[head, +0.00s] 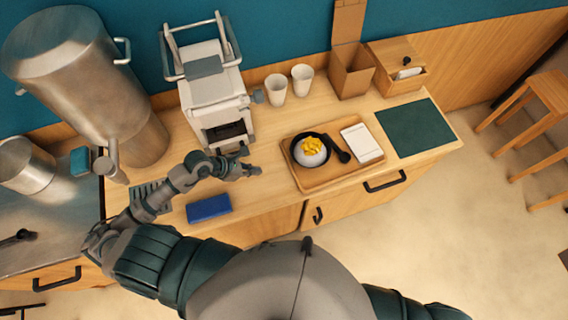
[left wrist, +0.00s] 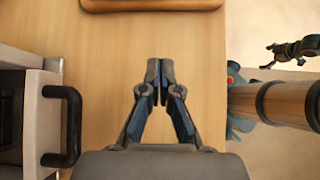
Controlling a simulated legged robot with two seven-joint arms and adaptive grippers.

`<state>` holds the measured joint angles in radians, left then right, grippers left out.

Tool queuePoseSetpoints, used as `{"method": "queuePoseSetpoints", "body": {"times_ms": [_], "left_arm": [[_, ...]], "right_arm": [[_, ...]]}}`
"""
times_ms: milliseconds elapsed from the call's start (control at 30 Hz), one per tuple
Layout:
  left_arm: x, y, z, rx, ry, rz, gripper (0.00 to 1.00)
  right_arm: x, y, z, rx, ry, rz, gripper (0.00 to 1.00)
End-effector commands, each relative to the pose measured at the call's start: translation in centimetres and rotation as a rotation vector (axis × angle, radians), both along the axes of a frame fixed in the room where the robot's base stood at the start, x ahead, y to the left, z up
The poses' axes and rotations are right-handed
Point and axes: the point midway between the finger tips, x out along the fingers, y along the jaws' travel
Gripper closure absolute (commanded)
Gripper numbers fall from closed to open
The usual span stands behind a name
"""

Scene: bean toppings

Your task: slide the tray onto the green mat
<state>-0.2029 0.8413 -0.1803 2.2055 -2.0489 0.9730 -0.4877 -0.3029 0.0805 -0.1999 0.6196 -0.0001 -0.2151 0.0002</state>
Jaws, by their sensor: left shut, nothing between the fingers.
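The wooden tray (head: 313,181) lies on the counter right of centre in the head view. On it are a dark bowl with white and yellow food (head: 311,150), a black spoon (head: 337,148) and a white card or napkin (head: 361,143). The green mat (head: 415,127) lies flat and bare to the right of the tray, apart from it. My left gripper (head: 253,171) is shut and empty over the counter, left of the tray and not touching it. In the left wrist view its fingertips (left wrist: 153,68) meet, and the tray's edge (left wrist: 150,5) shows ahead.
A white machine (head: 213,95) stands behind my left arm. Two white cups (head: 289,81), a brown box (head: 351,72) and a wooden box (head: 396,67) stand along the back. A blue block (head: 208,208) lies near the front edge. Large metal pots (head: 75,75) stand at left.

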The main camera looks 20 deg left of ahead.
Motion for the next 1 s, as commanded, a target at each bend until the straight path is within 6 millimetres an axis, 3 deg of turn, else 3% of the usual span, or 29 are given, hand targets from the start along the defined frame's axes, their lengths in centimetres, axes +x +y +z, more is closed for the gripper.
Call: {"method": "queuePoseSetpoints", "body": {"times_ms": [400, 667, 1000], "left_arm": [[3.7, -5.2, -6.0, -0.006, 0.003, 0.000, 1.00], [5.5, -7.9, -5.8, -0.003, 0.001, 0.000, 1.00], [5.7, -8.2, -5.9, -0.002, 0.001, -0.001, 1.00]], "right_arm": [[0.2, 0.0, 0.9, 0.000, 0.001, 0.000, 0.00], [0.3, 0.1, 1.9, 0.000, 0.000, 0.000, 0.00], [0.3, 0.1, 2.0, 0.000, 0.000, -0.001, 0.00]]}}
